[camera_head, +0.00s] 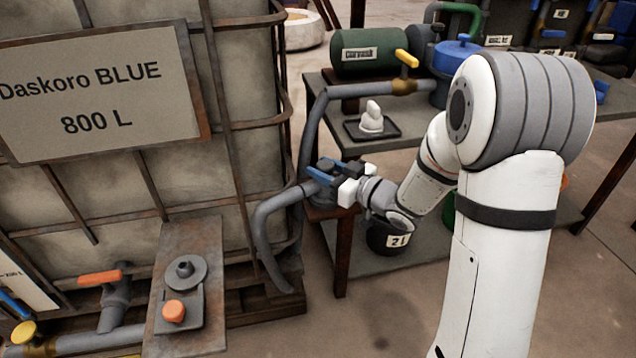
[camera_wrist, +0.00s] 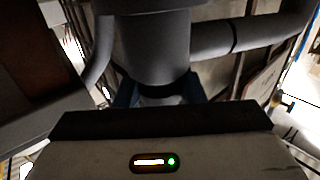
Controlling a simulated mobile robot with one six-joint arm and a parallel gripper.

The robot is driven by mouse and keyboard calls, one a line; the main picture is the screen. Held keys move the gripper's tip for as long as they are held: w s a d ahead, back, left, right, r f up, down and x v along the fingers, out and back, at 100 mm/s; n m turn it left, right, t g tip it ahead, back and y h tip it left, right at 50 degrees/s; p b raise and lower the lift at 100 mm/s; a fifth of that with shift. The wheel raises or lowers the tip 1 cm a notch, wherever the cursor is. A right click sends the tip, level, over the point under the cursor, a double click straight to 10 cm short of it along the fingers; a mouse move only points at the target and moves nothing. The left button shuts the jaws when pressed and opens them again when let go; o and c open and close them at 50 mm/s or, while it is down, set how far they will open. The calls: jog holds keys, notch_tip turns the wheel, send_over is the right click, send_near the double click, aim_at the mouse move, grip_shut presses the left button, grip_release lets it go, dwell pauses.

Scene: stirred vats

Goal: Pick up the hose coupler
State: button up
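The grey hose coupler (camera_head: 309,187) is at the end of a bent grey hose (camera_head: 270,215), beside the caged tank and the table's near left corner. In the wrist view a large grey cylinder (camera_wrist: 155,50), with a darker, narrower neck, stands straight ahead of my gripper. My gripper (camera_head: 322,172) is at the coupler, with its blue fingertips apart on either side of it. Blue parts (camera_wrist: 197,88) also show on both sides of the neck in the wrist view. The dark palm edge hides the contact, so I cannot tell whether the fingers press on it.
The tank (camera_head: 190,180) in a rusty cage stands left, with an orange-handled valve (camera_head: 100,278) below. The table (camera_head: 400,142) behind bears a green cylinder (camera_head: 370,51), a yellow-handled valve (camera_head: 406,58) and a white fitting on a black tray (camera_head: 372,133). A black bucket (camera_head: 385,240) is below my wrist.

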jog(key=c, duration=0.5)
